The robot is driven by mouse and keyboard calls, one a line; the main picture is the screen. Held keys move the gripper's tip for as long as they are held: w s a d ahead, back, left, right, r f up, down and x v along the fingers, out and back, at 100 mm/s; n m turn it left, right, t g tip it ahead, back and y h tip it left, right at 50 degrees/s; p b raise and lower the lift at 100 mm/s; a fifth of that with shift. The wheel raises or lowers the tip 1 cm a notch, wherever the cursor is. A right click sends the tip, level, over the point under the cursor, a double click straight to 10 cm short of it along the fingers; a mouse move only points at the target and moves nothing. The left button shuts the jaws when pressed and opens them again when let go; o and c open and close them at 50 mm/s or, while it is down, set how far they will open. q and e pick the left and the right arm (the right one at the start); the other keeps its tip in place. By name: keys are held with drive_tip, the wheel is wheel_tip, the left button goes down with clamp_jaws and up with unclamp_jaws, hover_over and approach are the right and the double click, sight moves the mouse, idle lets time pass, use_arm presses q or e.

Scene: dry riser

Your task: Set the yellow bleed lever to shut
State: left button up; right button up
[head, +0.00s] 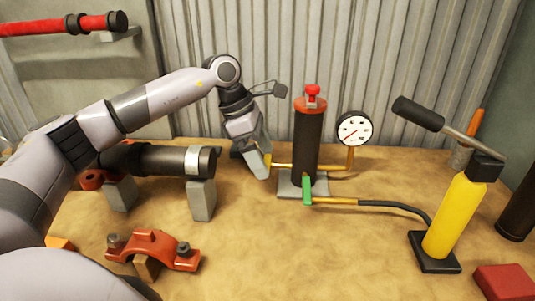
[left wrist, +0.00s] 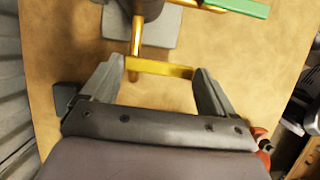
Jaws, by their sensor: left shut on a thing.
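The yellow bleed lever (head: 267,160) is at the left end of the brass pipe (head: 283,166) from the black cylinder (head: 307,148). In the left wrist view the yellow lever (left wrist: 158,68) lies crosswise to the pipe (left wrist: 137,38), spanning the gap between my fingers. My left gripper (head: 257,164) is shut on it, one finger at each end; it also shows in the left wrist view (left wrist: 158,80). In the head view the fingers hide part of the lever. My right gripper is not in view.
A green lever (head: 307,189) is at the cylinder's front. A gauge (head: 354,129) stands right of it. A yellow hand pump (head: 454,215) with a hose (head: 400,206) is at the right. A dark pipe (head: 165,160) on blocks and an orange clamp (head: 155,249) lie left.

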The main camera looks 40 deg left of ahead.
use_arm(q)
drive_tip(key=shift+r, duration=0.1)
drive_tip(key=o, duration=1.3)
drive_tip(key=shift+c, duration=0.2)
drive_tip(key=v, duration=0.7)
